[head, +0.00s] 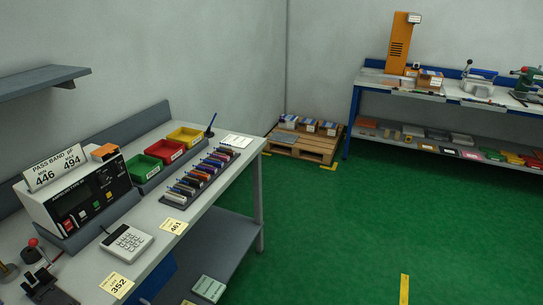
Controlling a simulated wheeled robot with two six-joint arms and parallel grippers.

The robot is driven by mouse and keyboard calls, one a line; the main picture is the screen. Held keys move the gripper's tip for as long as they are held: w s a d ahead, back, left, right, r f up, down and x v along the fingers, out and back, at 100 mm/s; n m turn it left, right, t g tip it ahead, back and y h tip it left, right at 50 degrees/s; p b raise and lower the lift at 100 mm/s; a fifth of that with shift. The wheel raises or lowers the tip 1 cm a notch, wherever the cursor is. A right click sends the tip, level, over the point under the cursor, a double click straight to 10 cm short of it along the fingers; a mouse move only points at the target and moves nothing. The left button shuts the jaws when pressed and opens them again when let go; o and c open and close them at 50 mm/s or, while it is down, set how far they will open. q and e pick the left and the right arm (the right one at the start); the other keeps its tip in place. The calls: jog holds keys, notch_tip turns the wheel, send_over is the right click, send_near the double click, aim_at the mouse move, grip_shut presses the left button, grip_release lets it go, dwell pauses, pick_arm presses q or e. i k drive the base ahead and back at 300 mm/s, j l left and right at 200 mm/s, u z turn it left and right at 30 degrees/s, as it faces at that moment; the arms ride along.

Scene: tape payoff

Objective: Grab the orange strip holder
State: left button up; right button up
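Two orange things show in the head view, and I cannot tell from their look which is the strip holder. A tall orange upright unit (398,45) with dark slots stands on the back-left of the far workbench. A small orange block (104,151) sits on top of the white tester on the near bench. A rack of several small coloured pieces (205,173) lies along the near bench; its pieces are too small to tell apart well. Neither of my grippers is in view.
The near bench (210,206) holds a tester (78,202), a keypad (126,241), and green, red and yellow bins (184,137). A pallet (304,146) stands in the corner. The far workbench (445,94) carries tools and boxes. The green floor (335,235) between is clear.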

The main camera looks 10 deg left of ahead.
aim_at(201, 175)
jog(key=i+l, duration=0.15)
jog(key=i, duration=0.35)
jog(key=i+l, duration=0.1)
jog(key=i, duration=0.4)
jog(key=i+l, duration=0.15)
jog(key=i, duration=0.4)
